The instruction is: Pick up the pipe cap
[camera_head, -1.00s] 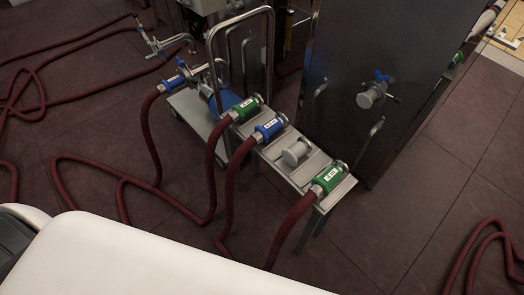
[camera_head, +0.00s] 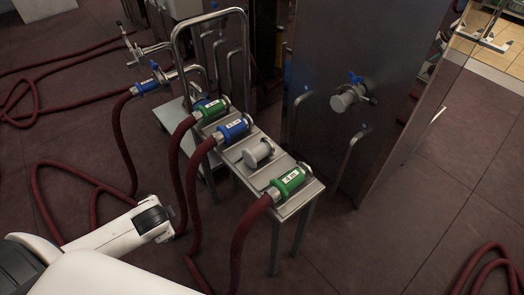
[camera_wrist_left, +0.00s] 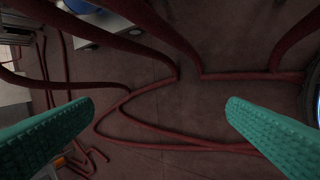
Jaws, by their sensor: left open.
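A pale grey, spool-shaped pipe cap (camera_head: 258,152) lies on its side on a narrow metal bench (camera_head: 233,155) in the head view. It sits between a blue-sleeved hose coupling (camera_head: 233,130) and a green-sleeved one (camera_head: 288,183). My left gripper (camera_wrist_left: 160,105) shows in the left wrist view as two teal ribbed fingers, wide apart with nothing between them. That view shows floor and hoses, not the cap. In the head view my left arm comes in at lower left, short of the bench; its gripper is hidden there. My right gripper is not in view.
Another green-sleeved coupling (camera_head: 209,109) lies at the bench's far end. Dark red hoses (camera_head: 196,210) hang from the couplings and loop over the floor. A tall metal tank (camera_head: 360,60) with a blue-handled valve (camera_head: 348,98) stands behind. A trolley handle (camera_head: 211,40) rises beyond the bench.

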